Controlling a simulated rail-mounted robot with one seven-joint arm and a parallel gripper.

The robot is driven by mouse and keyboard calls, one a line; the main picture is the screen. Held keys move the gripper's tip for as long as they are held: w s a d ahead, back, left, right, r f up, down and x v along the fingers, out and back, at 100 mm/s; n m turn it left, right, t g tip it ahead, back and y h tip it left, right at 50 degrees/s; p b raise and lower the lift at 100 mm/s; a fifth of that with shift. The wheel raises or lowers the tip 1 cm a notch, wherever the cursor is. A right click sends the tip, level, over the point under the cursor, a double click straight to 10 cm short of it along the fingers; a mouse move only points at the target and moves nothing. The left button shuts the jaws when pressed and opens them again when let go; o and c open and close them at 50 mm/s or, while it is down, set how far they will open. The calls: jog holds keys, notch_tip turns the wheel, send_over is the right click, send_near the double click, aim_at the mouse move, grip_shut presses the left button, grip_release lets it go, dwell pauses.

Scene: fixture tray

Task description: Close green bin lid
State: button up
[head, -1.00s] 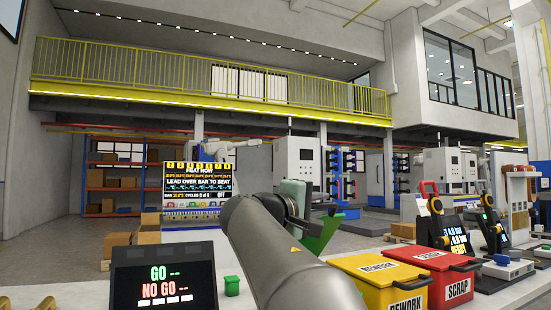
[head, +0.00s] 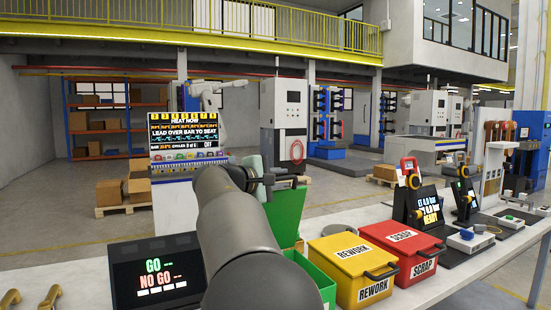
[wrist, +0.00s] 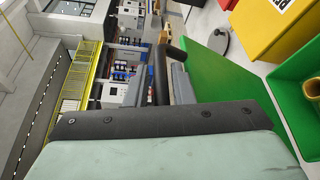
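The green bin (head: 318,276) stands at the left of the yellow bin, partly hidden by my arm. Its green lid (head: 287,215) stands open and steeply upright at the back. In the wrist view the lid (wrist: 235,88) is a broad green sheet beside the open bin (wrist: 288,95), which holds brass-coloured parts (wrist: 314,88). My gripper (head: 268,178) is at the lid's upper edge, by a dark handle bar (wrist: 160,72). Grey finger parts show close beside this bar, but the frames do not show whether they are closed on it.
The yellow REWORK bin (head: 350,265) and red SCRAP bin (head: 402,250) stand shut to the right, with dark handles. A GO / NO GO display (head: 160,278) stands to the left. Dark stands with screens (head: 425,208) are farther right on the white bench (head: 455,280).

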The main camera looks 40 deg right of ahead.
jog(key=shift+w+d+r+p, duration=0.1)
jog(key=shift+w+r+p, duration=0.15)
jog(key=shift+w+p, duration=0.25)
jog(key=shift+w+f, duration=0.1)
jog(key=shift+f, duration=0.05)
jog(key=v, duration=2)
jog(key=shift+b, duration=0.4)
dwell(0.6)
jog(key=shift+w, duration=0.1)
dwell(0.5)
